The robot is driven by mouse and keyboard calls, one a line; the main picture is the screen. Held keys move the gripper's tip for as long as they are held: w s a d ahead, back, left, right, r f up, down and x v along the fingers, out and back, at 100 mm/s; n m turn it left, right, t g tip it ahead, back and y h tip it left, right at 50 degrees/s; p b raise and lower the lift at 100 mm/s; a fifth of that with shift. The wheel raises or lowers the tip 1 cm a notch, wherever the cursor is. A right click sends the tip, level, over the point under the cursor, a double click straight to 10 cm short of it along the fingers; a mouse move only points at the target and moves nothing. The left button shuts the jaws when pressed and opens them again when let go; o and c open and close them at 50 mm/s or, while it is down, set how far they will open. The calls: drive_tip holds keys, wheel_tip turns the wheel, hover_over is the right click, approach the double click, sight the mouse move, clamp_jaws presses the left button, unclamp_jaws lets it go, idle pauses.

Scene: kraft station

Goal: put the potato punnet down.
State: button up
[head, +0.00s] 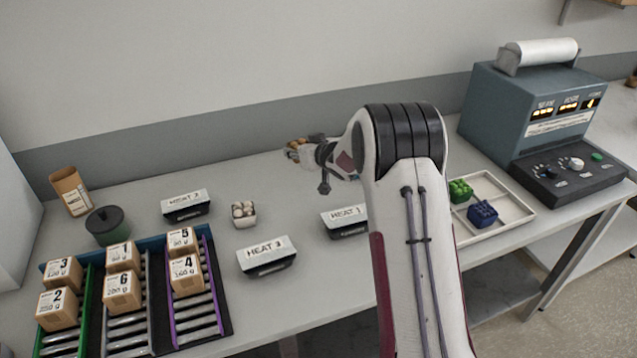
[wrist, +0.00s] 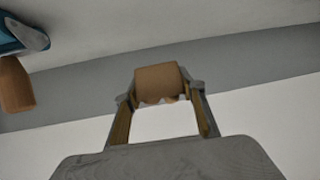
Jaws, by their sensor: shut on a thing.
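The potato punnet (head: 293,152) shows in the head view behind my gripper, near the back of the bench, with brown potatoes showing; my gripper and wrist partly hide it. In the wrist view the punnet (wrist: 157,80) is a brown block between the two fingertips, with a bumpy lower edge. My gripper (head: 307,155) is shut on it, and its fingers also show in the wrist view (wrist: 160,98). I cannot tell whether the punnet touches the bench.
A white punnet of pale round items (head: 243,221) stands left of my gripper, among black-and-white HEAT boxes (head: 267,257). Numbered cartons stand on roller lanes (head: 127,323) at left. At right are a white tray (head: 520,210) with green and blue punnets and a grey-blue machine (head: 492,105).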

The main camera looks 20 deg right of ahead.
drive_tip(key=d, duration=0.1)
drive_tip(key=w+d, duration=0.1)
drive_tip(key=shift+d+r, duration=0.3)
drive_tip(key=shift+d, duration=0.05)
drive_tip(key=shift+w+d+r+n+g+y, duration=0.6)
drive_tip(key=shift+d+r+n+y, duration=0.9)
drive_tip(key=shift+d, duration=1.4)
drive_tip(key=s+a+f+n+g+y, duration=0.1)
drive_tip(key=s+a+n+g+y, duration=0.1)
drive_tip(key=s+a+n+y, duration=0.2)
drive_tip(key=shift+s+a+n+g+y, duration=0.15)
drive_tip(key=shift+s+n+g+y, duration=0.3)
drive_tip(key=shift+s, duration=0.45)
drive_tip(key=shift+f, duration=3.15)
